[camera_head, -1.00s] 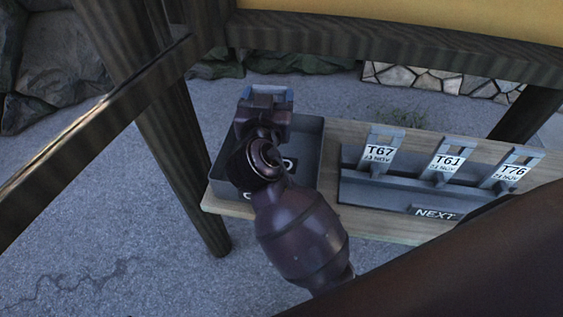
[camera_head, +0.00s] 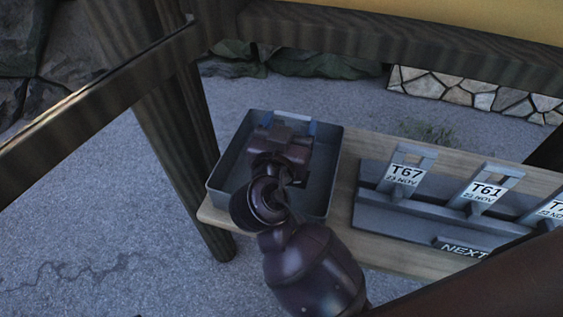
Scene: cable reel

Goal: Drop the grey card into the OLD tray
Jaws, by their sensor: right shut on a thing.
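The grey open tray (camera_head: 224,165) stands at the left end of a wooden shelf. Its front label is hidden behind my right arm. My right gripper (camera_head: 287,122) is over the tray, pointing toward its back wall, with bluish finger parts near the back rim. My left gripper is not in view.
A dark wooden post (camera_head: 180,130) stands left of the tray, and a beam crosses above.

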